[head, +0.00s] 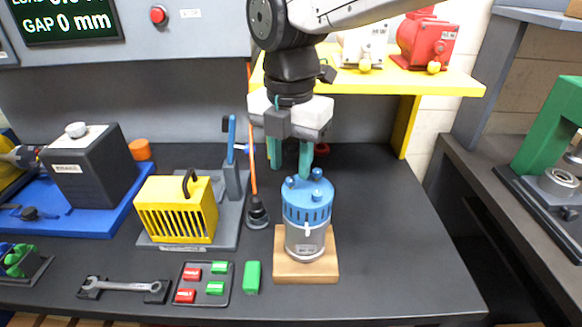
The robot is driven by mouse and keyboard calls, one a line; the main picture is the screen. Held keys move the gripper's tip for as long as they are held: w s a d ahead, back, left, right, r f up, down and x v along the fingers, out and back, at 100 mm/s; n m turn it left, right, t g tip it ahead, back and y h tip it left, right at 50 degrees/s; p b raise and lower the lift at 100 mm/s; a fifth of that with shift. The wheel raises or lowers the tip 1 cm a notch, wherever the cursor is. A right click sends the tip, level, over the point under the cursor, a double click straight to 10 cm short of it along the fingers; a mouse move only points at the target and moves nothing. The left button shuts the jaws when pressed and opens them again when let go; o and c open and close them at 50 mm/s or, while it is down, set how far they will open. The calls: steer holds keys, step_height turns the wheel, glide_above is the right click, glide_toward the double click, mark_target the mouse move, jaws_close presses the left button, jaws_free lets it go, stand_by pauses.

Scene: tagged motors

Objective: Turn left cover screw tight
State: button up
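A grey motor (305,242) with a blue cover (307,207) stands upright on a wooden block. Blue screw knobs stick up from the cover: a left one (290,182), a back right one (317,173) and a front one (318,196). My gripper (291,170) points down over the cover, its two teal fingers apart with nothing seen between them. The fingertips are near the left knob, one on each side of it in this view. I cannot tell whether they touch it. The right fingertip overlaps the cover's back edge.
A yellow shelf (440,82) holds red and white motors behind. A wrench (125,286) and a block tray (204,297) lie in front. The right tabletop is clear.

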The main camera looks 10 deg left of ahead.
mark_target(290, 182)
steer(key=shift+f, duration=1.1)
steer(key=shift+c, duration=0.4)
jaws_close()
